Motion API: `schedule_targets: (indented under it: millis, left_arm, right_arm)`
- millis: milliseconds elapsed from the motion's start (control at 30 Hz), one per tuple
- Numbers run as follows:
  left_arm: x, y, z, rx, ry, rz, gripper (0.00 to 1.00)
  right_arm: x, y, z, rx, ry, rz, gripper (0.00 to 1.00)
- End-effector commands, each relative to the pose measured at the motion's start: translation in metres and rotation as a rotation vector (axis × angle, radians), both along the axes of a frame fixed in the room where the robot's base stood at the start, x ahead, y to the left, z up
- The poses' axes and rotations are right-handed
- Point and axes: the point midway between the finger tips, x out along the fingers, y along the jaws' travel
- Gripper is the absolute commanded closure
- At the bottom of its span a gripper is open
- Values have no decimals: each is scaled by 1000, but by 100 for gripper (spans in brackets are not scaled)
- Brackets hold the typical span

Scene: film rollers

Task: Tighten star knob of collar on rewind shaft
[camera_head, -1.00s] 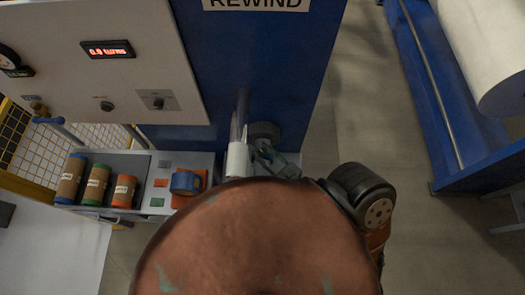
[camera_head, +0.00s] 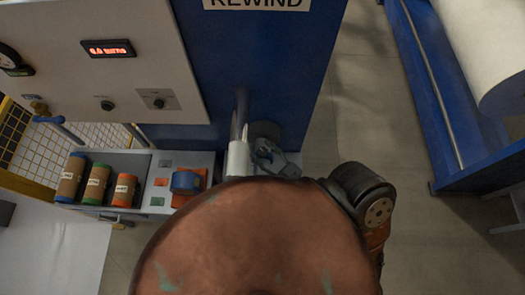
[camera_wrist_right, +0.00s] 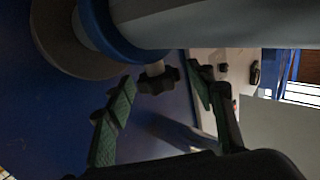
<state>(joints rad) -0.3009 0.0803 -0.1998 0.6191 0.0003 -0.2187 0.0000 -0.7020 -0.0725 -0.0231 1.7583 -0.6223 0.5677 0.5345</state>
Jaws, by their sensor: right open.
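The rewind shaft (camera_head: 240,112) comes out of the blue rewind frame, with a light grey sleeve (camera_head: 238,160) on its near part. In the right wrist view, a blue collar (camera_wrist_right: 112,38) sits around the shaft. A dark star knob (camera_wrist_right: 158,80) sticks out of the collar on a short pale stem. My right gripper (camera_wrist_right: 158,104) is open, its green-padded fingers apart on either side of the knob. I see no clear contact. In the head view the right gripper (camera_head: 268,158) is beside the shaft, small and partly hidden. My left gripper is out of view.
A grey panel with a red display (camera_head: 108,48) is at upper left. A large white roll (camera_head: 488,45) on a blue frame is at right. Bare floor lies between.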

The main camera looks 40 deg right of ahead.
Motion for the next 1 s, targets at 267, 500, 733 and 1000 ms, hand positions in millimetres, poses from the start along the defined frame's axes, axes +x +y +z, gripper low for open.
schedule_targets:
  millis: [267,500,733,1000]
  left_arm:
    - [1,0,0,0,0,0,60]
    - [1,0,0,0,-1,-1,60]
    - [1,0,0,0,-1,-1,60]
    - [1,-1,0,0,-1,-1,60]
  right_arm:
    - [-40,-4,-1,0,5,-1,50]
    - [-89,-8,-1,-1,4,0,50]
    - [-115,-11,-1,0,2,1,50]
    - [-119,-11,0,0,0,0,50]
